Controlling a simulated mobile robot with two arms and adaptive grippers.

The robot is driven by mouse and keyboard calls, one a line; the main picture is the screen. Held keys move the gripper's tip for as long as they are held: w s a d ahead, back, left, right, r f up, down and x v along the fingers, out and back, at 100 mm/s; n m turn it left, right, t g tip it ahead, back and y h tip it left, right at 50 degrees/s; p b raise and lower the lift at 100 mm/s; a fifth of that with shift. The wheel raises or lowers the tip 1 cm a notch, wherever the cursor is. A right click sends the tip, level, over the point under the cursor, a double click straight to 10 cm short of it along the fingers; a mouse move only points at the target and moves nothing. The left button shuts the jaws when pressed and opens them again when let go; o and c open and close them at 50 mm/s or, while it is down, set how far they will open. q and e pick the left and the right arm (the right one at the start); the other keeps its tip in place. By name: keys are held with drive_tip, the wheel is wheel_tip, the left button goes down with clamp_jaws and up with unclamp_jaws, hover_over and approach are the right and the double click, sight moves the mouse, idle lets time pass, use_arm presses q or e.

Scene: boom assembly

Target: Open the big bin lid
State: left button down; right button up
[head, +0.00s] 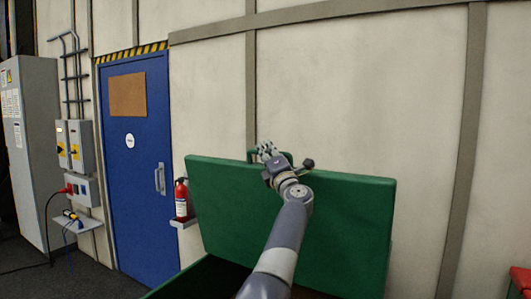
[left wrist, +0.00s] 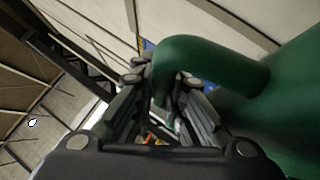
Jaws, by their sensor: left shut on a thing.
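The big green bin's lid (head: 345,225) stands raised and tilted back in front of the wall in the head view. A green handle (head: 252,154) is on the lid's top edge. My left gripper (head: 267,152) is shut on this handle. In the left wrist view, the green handle (left wrist: 210,52) curves down between the fingers of my left gripper (left wrist: 165,110). The bin's dark opening (head: 215,278) shows below the lid, partly hidden by my left arm. My right gripper is not in view.
Further left are a blue door (head: 135,190) and grey electrical boxes (head: 76,146). A red object (head: 520,278) is at the lower right edge. The wall stands close behind the lid.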

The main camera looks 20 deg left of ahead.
use_arm(q)
drive_tip(key=c, duration=1.9)
unclamp_jaws()
drive_tip(key=shift+f, duration=0.1)
drive_tip(key=shift+w+f, duration=0.1)
drive_tip(key=shift+f, duration=0.05)
drive_tip(key=shift+s+d+f, duration=0.25)
drive_tip(key=shift+s+d, duration=0.1)
drive_tip(key=shift+d, duration=0.1)
drive_tip(key=shift+r+v, duration=0.15)
drive_tip(key=shift+v, duration=1.4)
drive_tip(key=shift+r+v, duration=0.1)
drive_tip(key=shift+v, duration=1.45)
drive_tip(key=shift+s, duration=0.1)
